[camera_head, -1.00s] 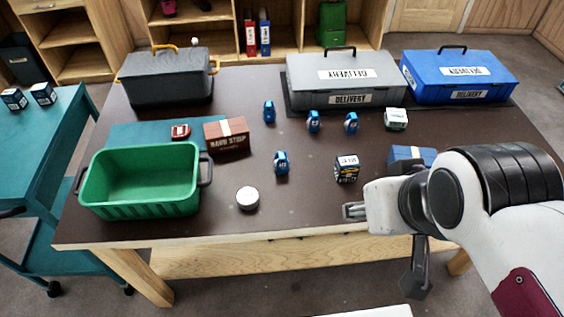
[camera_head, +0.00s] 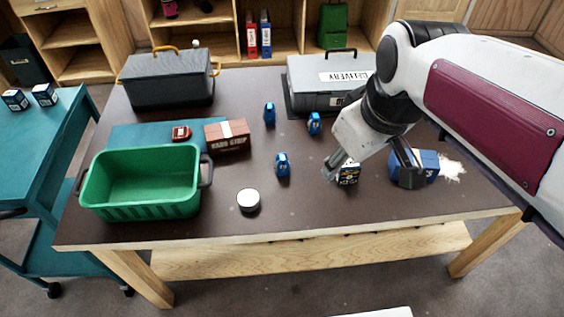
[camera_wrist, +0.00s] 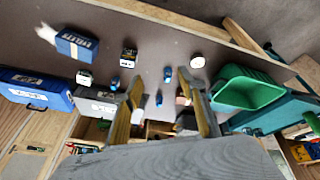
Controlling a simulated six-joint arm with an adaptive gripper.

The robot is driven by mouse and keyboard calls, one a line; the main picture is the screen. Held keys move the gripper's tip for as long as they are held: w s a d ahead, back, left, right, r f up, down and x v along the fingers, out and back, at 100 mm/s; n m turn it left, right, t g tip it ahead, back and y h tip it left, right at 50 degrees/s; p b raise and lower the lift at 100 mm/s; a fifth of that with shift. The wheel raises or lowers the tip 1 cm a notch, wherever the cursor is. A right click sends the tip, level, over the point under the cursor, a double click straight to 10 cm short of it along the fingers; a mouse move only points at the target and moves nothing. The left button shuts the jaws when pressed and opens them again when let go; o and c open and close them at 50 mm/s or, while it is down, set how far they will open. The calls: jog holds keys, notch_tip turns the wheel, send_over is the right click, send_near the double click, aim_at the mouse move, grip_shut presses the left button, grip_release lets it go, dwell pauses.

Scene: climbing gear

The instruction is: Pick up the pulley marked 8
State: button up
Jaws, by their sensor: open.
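The pulleys are small blue pieces with pale markings; I cannot read which is marked 8. In the head view one stands mid-table (camera_head: 282,164), one behind it (camera_head: 269,114), and one to the right of that (camera_head: 314,123). A further one seen earlier is hidden behind my arm. The wrist view shows pulleys near the middle (camera_wrist: 167,74), lower (camera_wrist: 158,99) and to the left (camera_wrist: 116,82).
A green bin (camera_head: 145,205), white round tape (camera_head: 248,200) and brown box (camera_head: 228,136) are left. A blue box (camera_head: 429,163) with a white spill is right. Grey cases (camera_head: 168,78) (camera_head: 322,78) stand at the back. The front centre is clear.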

jog(key=w+a+f+n+g, duration=0.1)
jog(key=w+a+f+n, duration=0.15)
jog(key=w, duration=0.35)
jog(key=w+a+f+n+g, duration=0.1)
jog(key=w+f+n, duration=0.25)
jog(key=w, duration=0.35)
jog(key=n+g+y, duration=0.1)
jog(key=n+g, duration=0.1)
jog(key=n, duration=0.5)
send_over(284, 156)
jog(key=f, duration=0.9)
jog(key=s+f, duration=0.1)
jog(key=f, duration=0.3)
jog(key=shift+d+f, duration=0.15)
jog(key=shift+d, duration=0.25)
jog(key=shift+w+a+f+n, duration=0.15)
jog(key=shift+w+f+n, duration=0.15)
jog(key=shift+f, duration=0.3)
jog(key=shift+a+f, duration=0.15)
jog(key=shift+f, duration=1.15)
jog(key=shift+w+a+f, duration=0.1)
jog(key=shift+a+f, duration=0.1)
jog(key=shift+f, duration=1.1)
jog(key=shift+a+f, duration=0.15)
jog(key=shift+f, duration=1.1)
